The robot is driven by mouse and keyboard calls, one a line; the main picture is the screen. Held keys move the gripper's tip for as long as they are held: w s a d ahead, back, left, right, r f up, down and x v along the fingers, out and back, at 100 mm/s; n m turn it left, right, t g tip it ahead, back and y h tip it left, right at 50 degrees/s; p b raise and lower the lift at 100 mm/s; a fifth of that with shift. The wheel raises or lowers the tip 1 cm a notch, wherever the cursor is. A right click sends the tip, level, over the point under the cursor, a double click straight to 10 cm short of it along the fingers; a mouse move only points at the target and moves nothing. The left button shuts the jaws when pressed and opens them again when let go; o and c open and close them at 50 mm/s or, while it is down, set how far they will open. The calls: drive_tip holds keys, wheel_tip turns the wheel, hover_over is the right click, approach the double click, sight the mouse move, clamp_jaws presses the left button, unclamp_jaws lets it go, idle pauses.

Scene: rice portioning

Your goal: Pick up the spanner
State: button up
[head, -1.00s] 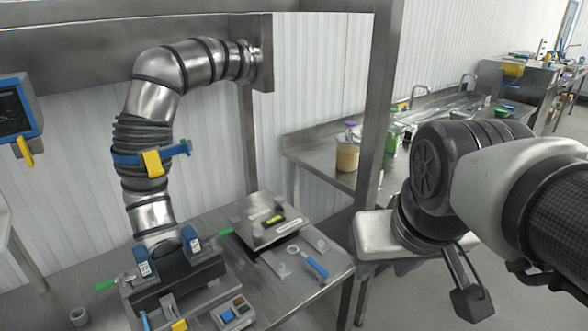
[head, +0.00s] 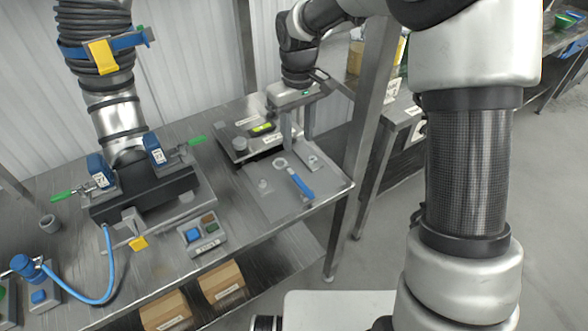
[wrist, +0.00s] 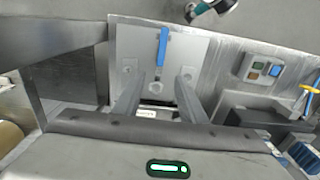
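The spanner (head: 300,184) has a blue handle and a pale metal ring head. It lies flat on a grey plate (head: 270,200) near the table's right end. In the wrist view the spanner (wrist: 163,48) lies with its handle away from me, and its ring head shows between my fingers. My gripper (head: 298,138) is open and empty, with its fingers pointing down just behind the spanner in the head view. In the wrist view my gripper (wrist: 157,78) has a wide gap between its fingers. Contact between the fingers and the plate cannot be told.
A raised metal block with a yellow-green level (head: 263,128) stands behind the spanner. A button box (head: 202,232) and a pipe fixture with blue clamps (head: 155,150) stand to the left. A metal post (head: 372,90) rises beyond the table's right end.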

sight(297, 178)
wheel_tip(297, 178, down, 15)
drive_tip(key=shift+r, duration=0.1)
idle(0.4)
drive_tip(key=shift+c, duration=0.3)
clamp_jaws()
